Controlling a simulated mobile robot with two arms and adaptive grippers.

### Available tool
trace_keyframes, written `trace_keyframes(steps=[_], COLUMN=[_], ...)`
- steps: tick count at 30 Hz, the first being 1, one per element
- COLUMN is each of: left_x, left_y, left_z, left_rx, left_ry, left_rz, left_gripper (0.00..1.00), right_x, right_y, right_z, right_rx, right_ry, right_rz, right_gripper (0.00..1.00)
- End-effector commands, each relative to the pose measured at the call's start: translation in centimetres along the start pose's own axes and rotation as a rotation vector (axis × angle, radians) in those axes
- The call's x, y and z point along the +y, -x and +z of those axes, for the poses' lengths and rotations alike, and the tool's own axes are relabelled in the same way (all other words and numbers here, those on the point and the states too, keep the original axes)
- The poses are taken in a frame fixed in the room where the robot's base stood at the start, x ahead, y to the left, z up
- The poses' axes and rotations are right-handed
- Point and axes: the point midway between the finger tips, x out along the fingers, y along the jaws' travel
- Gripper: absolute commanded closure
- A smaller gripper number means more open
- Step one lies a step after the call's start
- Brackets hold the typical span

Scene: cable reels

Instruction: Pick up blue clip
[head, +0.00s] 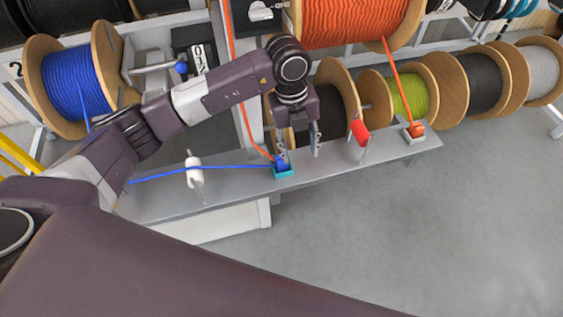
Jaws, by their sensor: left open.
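The small blue clip (282,162) sits on a teal block (284,174) near the front edge of the grey metal bench (230,191). A blue cable (235,167) runs along the bench to it from the left. My left gripper (299,152) points down at the clip with its fingers spread. Its left finger is at the clip and partly overlaps it in the picture; its right finger is to the right, clear of it. I cannot tell whether the left finger touches the clip. My right gripper is out of view.
A white guide (194,172) stands on the bench to the left, and a red-handled part (360,132) to the right. An orange clip (416,130) is at the bench's right end. Cable reels, including a blue one (72,84), line the back. The floor in front is clear.

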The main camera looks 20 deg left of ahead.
Motion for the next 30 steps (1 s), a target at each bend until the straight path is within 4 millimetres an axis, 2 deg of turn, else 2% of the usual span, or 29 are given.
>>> trace_keyframes(steps=[1,3,6,14,18,22,30], left_x=[1.2,2.4,3.1,3.7,4.5,4.6,4.7], left_y=[0.5,0.9,0.7,-2.0,-3.9,-5.8,-6.5], left_z=[1.4,2.4,2.9,3.2,3.5,3.7,3.8], left_rx=[-0.038,-0.070,-0.085,-0.083,-0.080,-0.081,-0.084], left_ry=[0.027,0.053,0.069,0.069,0.068,0.066,0.064], left_rz=[0.050,0.095,0.121,0.120,0.122,0.119,0.117], left_gripper=[0.56,0.56,0.56,0.56,0.56,0.56,0.56], right_x=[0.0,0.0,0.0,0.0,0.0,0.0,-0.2], right_y=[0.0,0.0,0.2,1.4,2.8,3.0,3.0], right_z=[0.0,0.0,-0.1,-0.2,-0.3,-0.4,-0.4], right_rx=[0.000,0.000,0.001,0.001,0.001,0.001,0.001], right_ry=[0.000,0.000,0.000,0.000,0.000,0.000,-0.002], right_rz=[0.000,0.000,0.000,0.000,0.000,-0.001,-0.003], right_gripper=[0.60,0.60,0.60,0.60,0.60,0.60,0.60])
